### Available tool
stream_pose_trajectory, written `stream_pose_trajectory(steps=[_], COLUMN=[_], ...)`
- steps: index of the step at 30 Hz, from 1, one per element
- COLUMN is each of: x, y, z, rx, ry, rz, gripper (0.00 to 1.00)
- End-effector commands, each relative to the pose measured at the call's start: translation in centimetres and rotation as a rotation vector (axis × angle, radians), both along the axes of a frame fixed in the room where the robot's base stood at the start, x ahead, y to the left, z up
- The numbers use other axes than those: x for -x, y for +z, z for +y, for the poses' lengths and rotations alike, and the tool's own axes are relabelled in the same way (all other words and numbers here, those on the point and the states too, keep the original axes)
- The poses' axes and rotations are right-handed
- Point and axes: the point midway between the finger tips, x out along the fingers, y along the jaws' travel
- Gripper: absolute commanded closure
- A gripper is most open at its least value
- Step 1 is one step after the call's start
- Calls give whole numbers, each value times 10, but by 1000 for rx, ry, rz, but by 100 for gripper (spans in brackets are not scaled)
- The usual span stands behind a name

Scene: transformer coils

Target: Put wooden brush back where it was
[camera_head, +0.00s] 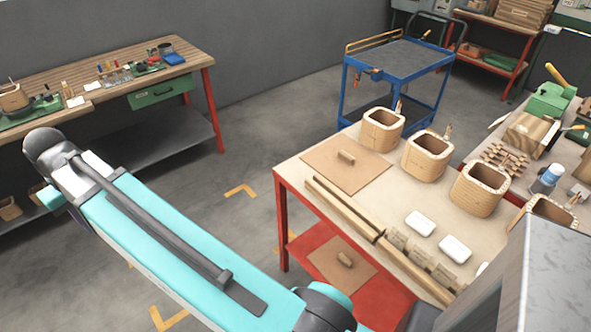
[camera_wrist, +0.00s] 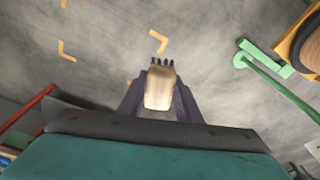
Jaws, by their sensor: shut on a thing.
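The wooden brush shows in the wrist view as a pale wooden block (camera_wrist: 158,95) with dark bristles at its far end. My gripper (camera_wrist: 159,84) is shut on it, with a dark finger on each side. The brush is held up over grey floor, clear of any surface in that view. In the head view my turquoise arm stretches across the lower left, and neither the gripper nor the brush can be made out there.
A light table (camera_head: 304,174) with red legs bears several wooden coil boxes (camera_head: 427,157), a brown board and white blocks. A wooden workbench (camera_head: 110,75) with tools stands at left. A blue cart (camera_head: 402,62) stands behind. Open floor (camera_head: 245,140) lies between.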

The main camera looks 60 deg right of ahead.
Motion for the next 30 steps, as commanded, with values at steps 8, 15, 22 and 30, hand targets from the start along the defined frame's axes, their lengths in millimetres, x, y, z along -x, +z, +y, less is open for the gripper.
stream_pose_trajectory(steps=[8, 15, 22, 30], x=[2, 10, 27, 55], y=[-3, -13, -24, -37], z=[-20, -68, -128, -196], rx=[0, 0, -1, 0], ry=[-19, -49, -85, -127], rz=[1, 2, 5, 8], gripper=[94, 94, 94, 94])
